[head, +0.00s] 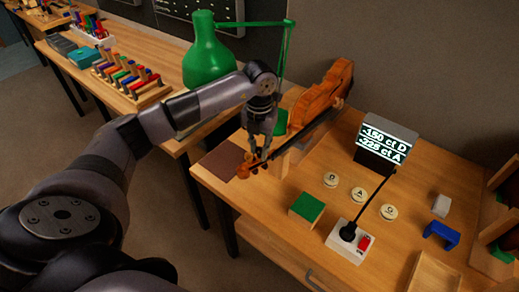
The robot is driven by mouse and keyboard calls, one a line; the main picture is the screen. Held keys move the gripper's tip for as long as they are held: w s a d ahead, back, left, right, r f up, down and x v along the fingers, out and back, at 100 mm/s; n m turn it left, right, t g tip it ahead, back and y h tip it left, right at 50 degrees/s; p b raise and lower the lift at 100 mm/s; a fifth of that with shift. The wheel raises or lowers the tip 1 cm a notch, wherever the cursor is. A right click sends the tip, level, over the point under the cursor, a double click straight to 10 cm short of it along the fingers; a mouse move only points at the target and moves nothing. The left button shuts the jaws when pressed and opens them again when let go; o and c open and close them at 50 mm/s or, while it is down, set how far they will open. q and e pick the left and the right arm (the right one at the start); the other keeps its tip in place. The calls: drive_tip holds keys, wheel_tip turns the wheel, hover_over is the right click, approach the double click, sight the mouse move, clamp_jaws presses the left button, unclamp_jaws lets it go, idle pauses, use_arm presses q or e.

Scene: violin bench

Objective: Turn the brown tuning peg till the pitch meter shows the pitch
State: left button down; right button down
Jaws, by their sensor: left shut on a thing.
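The violin (325,97) lies on a support on the bench, its body towards the back and its neck pointing to the front left. Its scroll and pegbox (243,170) are at the near end. My left gripper (259,153) comes down from above at the pegbox and is shut on a peg there, which its fingers mostly hide; the peg's colour is hard to make out. The pitch meter (387,143) stands right of the violin and reads -150 ct D and -225 ct A. My right gripper is not in view.
Round buttons (331,180), a green-topped block (306,208) and a white box with a black stalk and red switch (351,242) stand right of the pegbox. A blue piece (440,235) is farther right. A green lamp (208,65) stands behind my left arm.

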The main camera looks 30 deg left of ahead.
use_arm(q)
drive_tip(key=shift+n+b, duration=0.45)
drive_tip(key=shift+n, duration=0.75)
drive_tip(key=c, duration=1.4)
unclamp_jaws()
drive_tip(key=shift+c, duration=0.2)
wheel_tip(320, 180, up, 12)
